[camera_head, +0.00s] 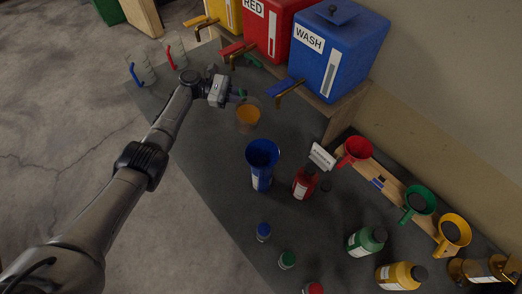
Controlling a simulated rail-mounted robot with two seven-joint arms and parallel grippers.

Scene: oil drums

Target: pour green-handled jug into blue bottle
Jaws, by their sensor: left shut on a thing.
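My left gripper (232,95) is shut on the green handle of the green-handled jug (247,120). The jug is clear and shows orange liquid inside. It is held up and to the left of the blue bottle (261,183), apart from it; its exact tilt is hard to tell. The blue bottle stands on the dark table with a blue funnel (263,152) in its mouth. The gripper's fingers are partly hidden by its own body. My right gripper is not in view.
Red (304,184), green (367,241) and yellow (400,276) bottles stand on the dark table (205,130). Loose caps lie near the front. Red, green and yellow funnels sit on a wooden rack (382,186). Tanks with taps, one a blue WASH tank (345,50), line the back.

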